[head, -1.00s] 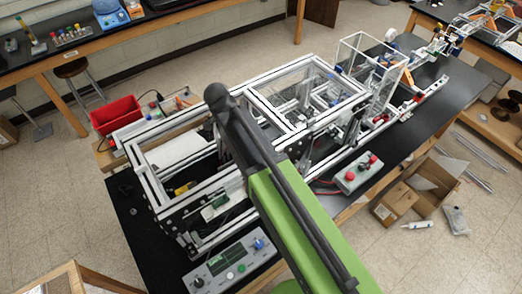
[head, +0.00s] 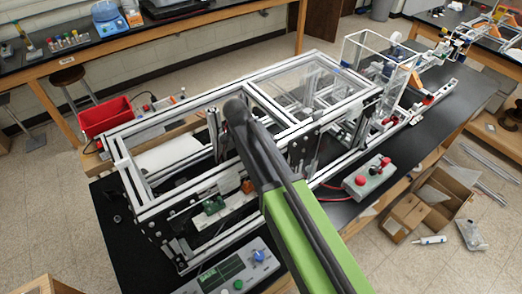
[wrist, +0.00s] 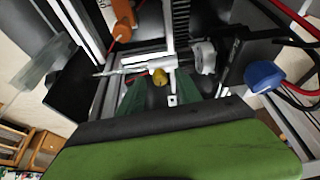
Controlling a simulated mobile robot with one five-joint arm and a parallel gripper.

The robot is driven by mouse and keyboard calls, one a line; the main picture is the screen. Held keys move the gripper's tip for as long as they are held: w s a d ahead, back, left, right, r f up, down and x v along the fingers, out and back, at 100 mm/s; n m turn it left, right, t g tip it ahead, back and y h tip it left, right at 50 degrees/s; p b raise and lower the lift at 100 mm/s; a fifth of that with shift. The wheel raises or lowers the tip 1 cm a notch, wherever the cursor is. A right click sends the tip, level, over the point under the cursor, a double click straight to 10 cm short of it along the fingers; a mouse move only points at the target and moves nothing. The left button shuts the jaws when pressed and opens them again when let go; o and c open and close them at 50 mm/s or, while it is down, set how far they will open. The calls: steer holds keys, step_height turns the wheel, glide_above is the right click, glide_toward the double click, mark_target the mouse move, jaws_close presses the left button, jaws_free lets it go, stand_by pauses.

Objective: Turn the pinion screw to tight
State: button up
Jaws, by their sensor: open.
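The wrist view shows a small yellow knob (wrist: 160,76) beside a pale metal rod. I cannot tell for sure whether this knob is the pinion screw. My gripper (wrist: 158,90) is open, its dark green fingers apart just below the knob in that picture. The gap between the fingers is dark, and I cannot make out any contact with the knob. In the head view my green and black arm reaches over the aluminium extrusion frame (head: 312,63), and my gripper is hidden.
A control panel (head: 222,281) with a blue knob (head: 259,256) stands at the front. A box with red buttons (head: 370,178) is to the right. The wrist view shows an orange part (wrist: 123,14), a pale round part (wrist: 203,57) and red and black cables nearby.

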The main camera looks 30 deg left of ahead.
jaws_close()
steer(key=shift+m, duration=0.3)
steer(key=shift+a+m+h, duration=0.15)
steer(key=shift+m+h, duration=0.15)
steer(key=shift+m, duration=0.3)
steer(key=m+g+h, duration=0.1)
steer(key=m, duration=0.2)
steer(key=shift+w+a, duration=0.1)
steer(key=shift+w, duration=0.05)
steer(key=m, duration=0.2)
steer(key=m+g+h, duration=0.1)
steer(key=m, duration=0.1)
steer(key=shift+w+m+g, duration=0.1)
steer(key=shift+m+g, duration=0.6)
steer(key=shift+m, duration=0.6)
